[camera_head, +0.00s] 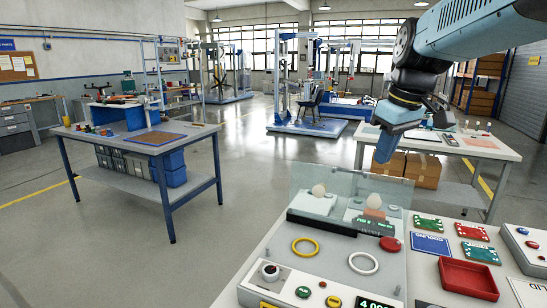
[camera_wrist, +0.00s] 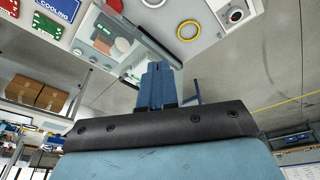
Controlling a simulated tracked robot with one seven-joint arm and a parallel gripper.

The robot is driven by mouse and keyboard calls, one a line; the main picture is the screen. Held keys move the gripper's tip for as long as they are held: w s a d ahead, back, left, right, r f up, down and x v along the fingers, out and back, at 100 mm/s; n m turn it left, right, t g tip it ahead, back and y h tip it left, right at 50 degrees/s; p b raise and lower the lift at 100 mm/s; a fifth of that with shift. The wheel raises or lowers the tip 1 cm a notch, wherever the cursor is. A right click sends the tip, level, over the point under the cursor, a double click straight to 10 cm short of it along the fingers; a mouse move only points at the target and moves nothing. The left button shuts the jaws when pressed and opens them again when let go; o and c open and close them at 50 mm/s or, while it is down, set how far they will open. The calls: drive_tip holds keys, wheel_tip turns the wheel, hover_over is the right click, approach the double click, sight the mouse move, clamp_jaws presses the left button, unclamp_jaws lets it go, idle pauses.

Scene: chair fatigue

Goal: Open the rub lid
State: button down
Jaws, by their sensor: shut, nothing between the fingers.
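A clear, see-through lid (camera_head: 345,183) stands at the back of the grey test machine (camera_head: 320,262) in the head view. Pale round-headed parts show through it, and a dark bar runs along its front foot. It also shows in the wrist view (camera_wrist: 104,40), upper left of the fingers. I cannot tell exactly how far it is tilted. My gripper (camera_head: 383,158) points down just above the lid's upper right edge, shut and empty. In the wrist view the blue fingers (camera_wrist: 157,72) are together. Whether they touch the lid is unclear.
A yellow ring (camera_head: 305,247), a white ring (camera_head: 363,263) and a red button (camera_head: 390,244) are on the machine top. A red tray (camera_head: 468,279) and several green and red cards lie to the right. Behind stands a table (camera_head: 480,150) with cardboard boxes below.

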drive_tip(key=s+f+m+t, duration=0.1)
drive_tip(key=s+f+m, duration=0.2)
drive_tip(key=s, duration=0.3)
drive_tip(key=s+f+m+t+h, duration=0.1)
drive_tip(key=s+f+m, duration=0.2)
drive_tip(key=s, duration=0.2)
drive_tip(key=shift+s+d+f+t, duration=0.25)
drive_tip(key=shift+s+f+t, duration=0.1)
drive_tip(key=shift+t, duration=0.05)
drive_tip(key=c, duration=1.7)
unclamp_jaws()
drive_tip(key=shift+s+f, duration=0.1)
drive_tip(key=shift+f, duration=0.05)
drive_tip(key=shift+o, duration=0.5)
drive_tip(key=shift+m, duration=0.3)
drive_tip(key=shift+o, duration=0.8)
drive_tip(key=shift+w+m, duration=0.3)
drive_tip(key=m+g+y, duration=0.4)
drive_tip(key=m+y, duration=1)
drive_tip(key=m, duration=1.4)
approach(350, 171)
drive_tip(key=w+d+f, duration=0.1)
drive_tip(key=w+d, duration=0.2)
drive_tip(key=d, duration=0.2)
drive_tip(key=shift+t, duration=0.4)
drive_tip(key=x, duration=1.4)
drive_tip(key=shift+s+r, duration=0.15)
drive_tip(key=shift+c, duration=0.5)
